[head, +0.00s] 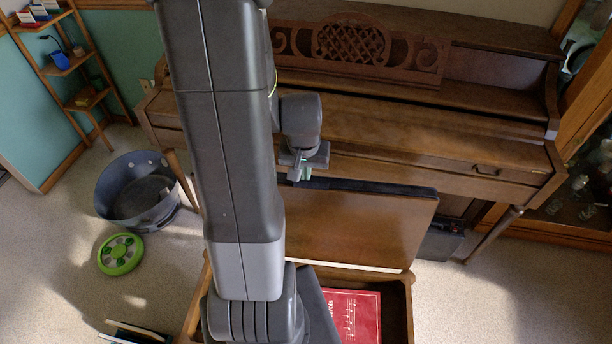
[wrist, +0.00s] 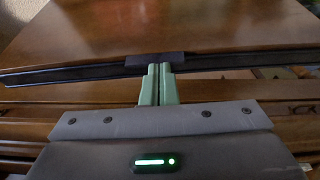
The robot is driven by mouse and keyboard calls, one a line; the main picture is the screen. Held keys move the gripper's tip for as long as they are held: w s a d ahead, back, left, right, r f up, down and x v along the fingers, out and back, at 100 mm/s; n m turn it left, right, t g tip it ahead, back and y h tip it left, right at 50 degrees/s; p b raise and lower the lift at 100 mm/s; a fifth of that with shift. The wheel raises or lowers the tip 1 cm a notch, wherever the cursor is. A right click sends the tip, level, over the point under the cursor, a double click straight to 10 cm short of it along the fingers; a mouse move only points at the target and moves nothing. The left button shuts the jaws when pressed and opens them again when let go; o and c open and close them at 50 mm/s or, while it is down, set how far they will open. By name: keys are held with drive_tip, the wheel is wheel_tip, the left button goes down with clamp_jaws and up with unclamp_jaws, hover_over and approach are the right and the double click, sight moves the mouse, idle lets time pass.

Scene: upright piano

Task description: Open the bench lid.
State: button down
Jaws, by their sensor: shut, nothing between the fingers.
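The bench lid (head: 345,228) is brown wood with a black strip along its top edge. It stands raised at the back of the open bench box (head: 398,305), in front of the piano. My gripper (head: 299,172) is at the upper left of the lid, by its top edge. In the wrist view the green fingers (wrist: 159,72) are shut together with nothing between them. Their tips are at the lid's dark edge (wrist: 225,64), with the lid's wood (wrist: 160,28) beyond. I cannot tell whether they touch. My arm hides the bench's left part.
A red music book (head: 355,312) lies inside the bench box. The piano (head: 420,140) stands close behind the lid. A grey bin (head: 135,195) and a green round toy (head: 120,254) are on the floor at left. The floor at right is clear.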

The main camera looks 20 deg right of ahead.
drive_tip(key=shift+s+a+r, duration=0.15)
drive_tip(key=shift+s+r, duration=0.15)
drive_tip(key=shift+r, duration=0.5)
drive_tip(key=shift+s+a+r, duration=0.15)
drive_tip(key=shift+s+r, duration=0.1)
drive_tip(key=shift+r, duration=0.5)
drive_tip(key=shift+f, duration=0.15)
wheel_tip(320, 180, down, 9)
drive_tip(key=shift+s, duration=0.25)
drive_tip(key=shift+a+f, duration=0.1)
drive_tip(key=shift+w, duration=0.15)
